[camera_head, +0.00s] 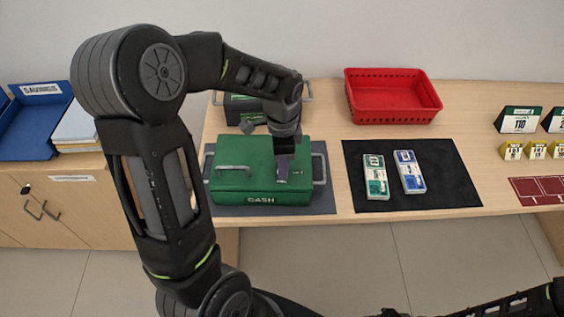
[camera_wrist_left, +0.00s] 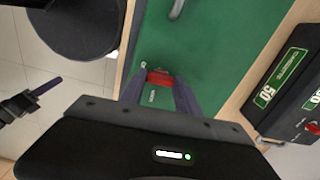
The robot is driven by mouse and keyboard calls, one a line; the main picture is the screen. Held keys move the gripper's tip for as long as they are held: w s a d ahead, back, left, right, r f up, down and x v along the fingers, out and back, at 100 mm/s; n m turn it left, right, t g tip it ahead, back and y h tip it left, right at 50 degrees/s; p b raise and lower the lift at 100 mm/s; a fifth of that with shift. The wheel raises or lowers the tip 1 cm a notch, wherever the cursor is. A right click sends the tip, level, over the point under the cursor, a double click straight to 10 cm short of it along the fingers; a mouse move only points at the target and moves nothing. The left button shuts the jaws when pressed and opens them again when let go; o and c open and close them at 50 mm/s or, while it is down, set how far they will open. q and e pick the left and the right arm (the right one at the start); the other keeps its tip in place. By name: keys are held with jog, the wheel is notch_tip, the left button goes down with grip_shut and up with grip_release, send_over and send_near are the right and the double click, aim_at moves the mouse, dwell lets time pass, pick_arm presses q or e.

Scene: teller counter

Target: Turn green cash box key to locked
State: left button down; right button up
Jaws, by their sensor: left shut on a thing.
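The green cash box (camera_head: 240,180) stands on a grey mat with its lid down and the word CASH on its front. My left gripper (camera_head: 283,178) points down at the right part of the box. In the left wrist view, its fingers (camera_wrist_left: 160,92) are shut on a small red piece, which looks like the key (camera_wrist_left: 160,77), at the green surface (camera_wrist_left: 215,50). Small marks show beside it, too small to read. The key's angle is hard to tell. In the left wrist view, part of my right gripper (camera_wrist_left: 38,90) shows at the left; its opening is unclear.
A dark box (camera_head: 240,108) stands behind the cash box. A red basket (camera_head: 392,115) is at the back. A black mat (camera_head: 445,180) holds two banknote bundles, green (camera_head: 375,178) and blue (camera_head: 409,172). A blue tray (camera_head: 30,125) stands left.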

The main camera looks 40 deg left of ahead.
pick_arm(q)
jog(key=n+b, duration=0.1)
jog(key=n, duration=0.3)
jog(key=n+b, duration=0.1)
jog(key=n, duration=0.3)
jog(key=shift+n, duration=0.3)
jog(key=n, duration=0.4)
jog(key=shift+n+b, duration=0.3)
jog(key=n, duration=0.3)
jog(key=shift+n, duration=0.4)
jog(key=c, duration=0.9)
grip_release()
